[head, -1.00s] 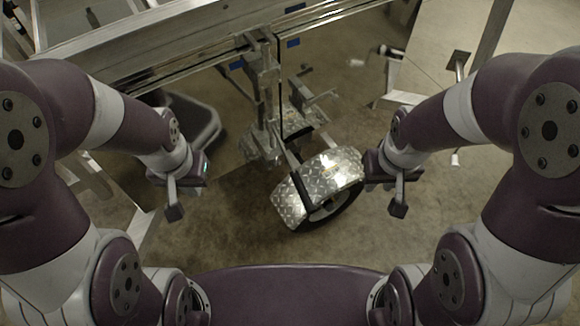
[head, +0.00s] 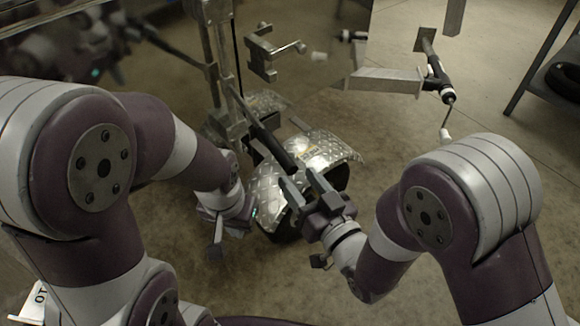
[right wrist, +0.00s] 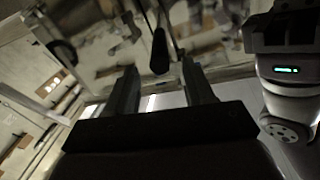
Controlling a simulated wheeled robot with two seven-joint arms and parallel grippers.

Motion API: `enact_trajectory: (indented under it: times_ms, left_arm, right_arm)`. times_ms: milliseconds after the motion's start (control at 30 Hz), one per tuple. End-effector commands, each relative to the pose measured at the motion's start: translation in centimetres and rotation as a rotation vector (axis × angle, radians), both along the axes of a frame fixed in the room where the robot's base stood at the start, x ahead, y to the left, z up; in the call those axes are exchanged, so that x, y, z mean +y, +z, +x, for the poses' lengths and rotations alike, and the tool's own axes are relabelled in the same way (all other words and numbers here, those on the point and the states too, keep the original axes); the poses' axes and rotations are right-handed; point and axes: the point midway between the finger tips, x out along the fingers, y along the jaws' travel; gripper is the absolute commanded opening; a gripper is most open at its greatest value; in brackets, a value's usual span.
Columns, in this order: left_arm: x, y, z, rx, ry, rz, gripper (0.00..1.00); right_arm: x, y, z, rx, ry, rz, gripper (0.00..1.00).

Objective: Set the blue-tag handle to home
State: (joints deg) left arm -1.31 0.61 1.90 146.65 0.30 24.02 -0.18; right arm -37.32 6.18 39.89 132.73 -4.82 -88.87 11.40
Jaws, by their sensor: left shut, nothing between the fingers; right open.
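A lever with a black grip (head: 272,142) slants down from an upright metal post (head: 222,60) in the head view. No blue tag is readable on it, so I cannot tell whether it is the blue-tag handle or its position setting. My right gripper (head: 303,186) is open, its fingers close to the grip's lower end. In the right wrist view the black grip (right wrist: 160,50) hangs just beyond the gap between the open fingers (right wrist: 160,82), with contact not visible. My left gripper (head: 216,248) is shut and empty, lower left of the lever.
A diamond-plate fender (head: 325,150) over a wheel lies beneath the lever and my right gripper. A metal bracket (head: 265,55) sticks out near the post. Another black-gripped rod (head: 438,80) stands at upper right. Open floor (head: 400,130) lies right of the fender.

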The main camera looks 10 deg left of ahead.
Motion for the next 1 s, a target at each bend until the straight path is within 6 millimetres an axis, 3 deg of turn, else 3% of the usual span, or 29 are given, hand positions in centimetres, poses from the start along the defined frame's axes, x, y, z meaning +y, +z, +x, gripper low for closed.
enact_trajectory:
  times_ms: [100,300,633,800,1000]
  left_arm:
    - [0.0,-0.7,0.0,0.000,0.000,0.000,0.00]
    - [0.0,-1.1,0.0,0.001,0.000,0.000,0.00]
    - [0.0,-1.1,0.0,0.001,0.000,0.000,0.00]
    - [0.0,-1.1,0.0,0.001,0.000,0.000,0.00]
    - [0.0,-1.1,0.0,0.001,0.000,0.000,0.00]
  right_arm:
    - [2.0,-0.2,2.2,-0.002,0.000,0.001,0.53]
    - [4.1,-0.1,4.5,-0.001,0.000,-0.001,0.53]
    - [4.5,0.0,5.0,0.000,-0.002,-0.002,0.53]
    - [4.4,0.0,5.0,0.000,-0.002,-0.002,0.00]
    - [4.4,0.0,5.1,0.000,0.000,-0.001,0.00]
